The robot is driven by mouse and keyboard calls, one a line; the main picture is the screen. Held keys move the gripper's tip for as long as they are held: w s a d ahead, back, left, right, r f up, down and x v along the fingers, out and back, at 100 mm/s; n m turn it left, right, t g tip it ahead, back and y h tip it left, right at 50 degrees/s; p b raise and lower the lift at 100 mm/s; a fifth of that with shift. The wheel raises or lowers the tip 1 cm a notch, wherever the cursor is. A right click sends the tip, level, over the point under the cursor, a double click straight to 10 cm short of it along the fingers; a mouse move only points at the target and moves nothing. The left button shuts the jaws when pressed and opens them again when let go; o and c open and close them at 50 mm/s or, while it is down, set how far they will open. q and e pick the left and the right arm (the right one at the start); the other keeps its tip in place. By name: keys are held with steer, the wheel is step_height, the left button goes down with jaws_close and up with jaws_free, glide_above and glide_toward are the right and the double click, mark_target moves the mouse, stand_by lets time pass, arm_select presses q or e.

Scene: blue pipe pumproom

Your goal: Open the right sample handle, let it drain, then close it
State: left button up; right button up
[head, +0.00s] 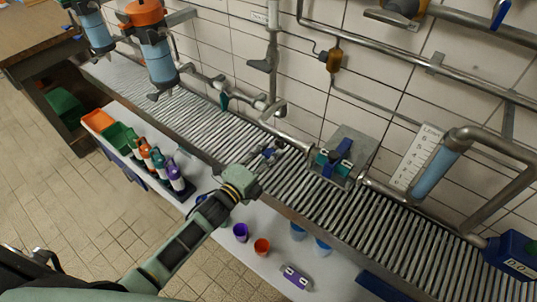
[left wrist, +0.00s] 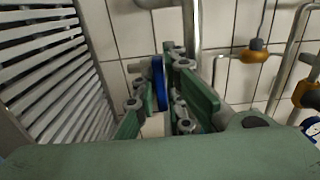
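A blue sample handle (head: 268,153) sits on the pipework above the roller grating, right of a teal-green handle (head: 223,102). My left gripper (head: 266,160) reaches across to the blue handle. In the left wrist view the blue handle (left wrist: 158,84) stands upright between the two green fingers of my left gripper (left wrist: 159,95), which are close on either side of it. They look shut on it, though the contact is partly hidden. No liquid shows at the outlet. My right gripper is in neither view.
The roller grating (head: 330,205) runs below the pipes along the tiled wall.

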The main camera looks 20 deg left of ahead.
arm_select(q)
jaws_close()
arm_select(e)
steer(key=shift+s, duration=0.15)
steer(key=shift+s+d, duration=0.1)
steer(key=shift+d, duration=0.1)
